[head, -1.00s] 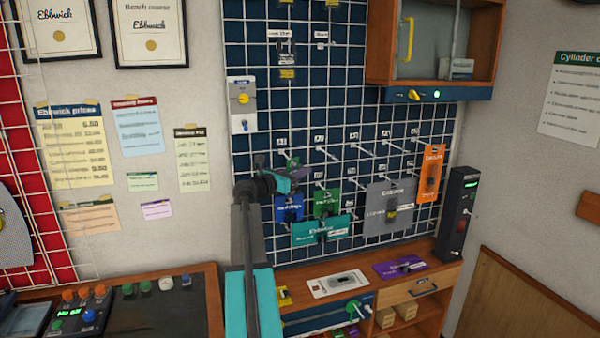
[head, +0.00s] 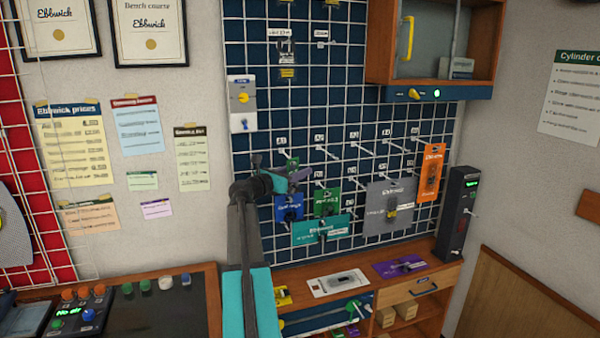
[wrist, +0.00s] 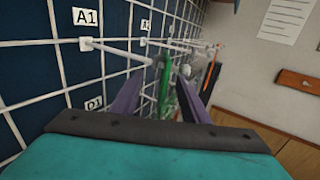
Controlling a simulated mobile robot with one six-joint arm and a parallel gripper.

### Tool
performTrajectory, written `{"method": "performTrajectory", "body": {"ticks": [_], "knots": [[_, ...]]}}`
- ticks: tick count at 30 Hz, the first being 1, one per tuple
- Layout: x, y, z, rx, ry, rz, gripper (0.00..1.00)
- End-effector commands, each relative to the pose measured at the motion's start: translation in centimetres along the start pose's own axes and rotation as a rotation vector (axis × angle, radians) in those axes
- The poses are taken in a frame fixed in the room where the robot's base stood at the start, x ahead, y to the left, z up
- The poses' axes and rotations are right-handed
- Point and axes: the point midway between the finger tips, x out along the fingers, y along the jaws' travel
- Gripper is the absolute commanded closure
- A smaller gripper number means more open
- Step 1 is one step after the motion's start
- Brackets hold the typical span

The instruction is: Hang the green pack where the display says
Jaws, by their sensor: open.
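A green pack (wrist: 164,88) hangs at the outer end of the peg labelled A1 (wrist: 110,45), seen nearly edge-on in the wrist view. In the head view only a small part of this green pack (head: 293,163) shows behind my gripper (head: 297,175). My gripper (wrist: 161,92) is open, with one purple finger on each side of the pack; contact cannot be told. Another green pack (head: 327,202) hangs lower on the blue pegboard. A black unit at the right has a small green display (head: 471,183), too small to read.
Blue (head: 288,213), teal (head: 320,231), grey (head: 388,205) and orange (head: 431,172) packs hang nearby. A purple pack (head: 400,267) lies on the wooden bench. Bare pegs stick out on the upper row. A wall cabinet (head: 430,50) overhangs the upper right.

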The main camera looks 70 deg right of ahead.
Motion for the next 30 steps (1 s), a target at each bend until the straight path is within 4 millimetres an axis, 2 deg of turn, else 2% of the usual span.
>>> {"method": "performTrajectory", "body": {"ticks": [21, 30], "knots": [[-10.8, -0.1, -0.2, 0.001, -0.001, 0.003, 0.58], [-12.6, -0.1, -0.1, 0.000, 0.000, 0.001, 0.58]]}}
